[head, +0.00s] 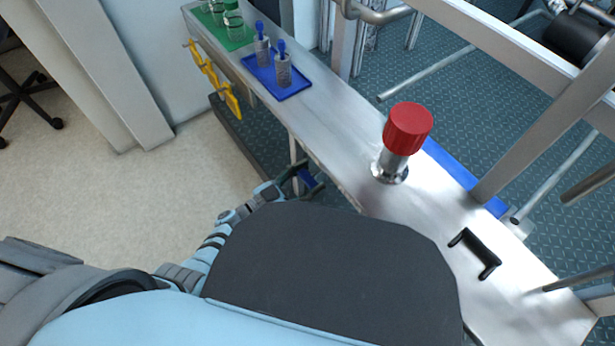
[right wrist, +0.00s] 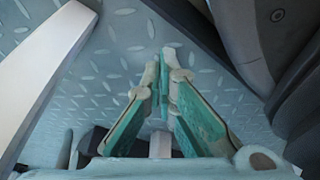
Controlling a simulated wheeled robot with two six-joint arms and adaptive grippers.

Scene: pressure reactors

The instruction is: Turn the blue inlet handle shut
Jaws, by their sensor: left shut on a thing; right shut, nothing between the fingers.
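My left gripper (head: 303,177) is at the near edge of the metal bench in the head view, partly hidden by my own dark body part. It is shut on a small blue piece, which looks like the blue inlet handle (head: 308,181). Only a bit of the blue shows between the dark fingers, so its angle cannot be told. My right gripper (right wrist: 163,72) shows in the right wrist view, shut and empty above the patterned floor. It is not visible in the head view.
The metal bench (head: 335,125) carries a red knob (head: 407,128) on a metal stem, a blue tray (head: 278,78) with two bottles, a green tray (head: 229,36) and a black handle (head: 475,252). Yellow handles (head: 214,78) hang along its side. Metal frame posts stand at right.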

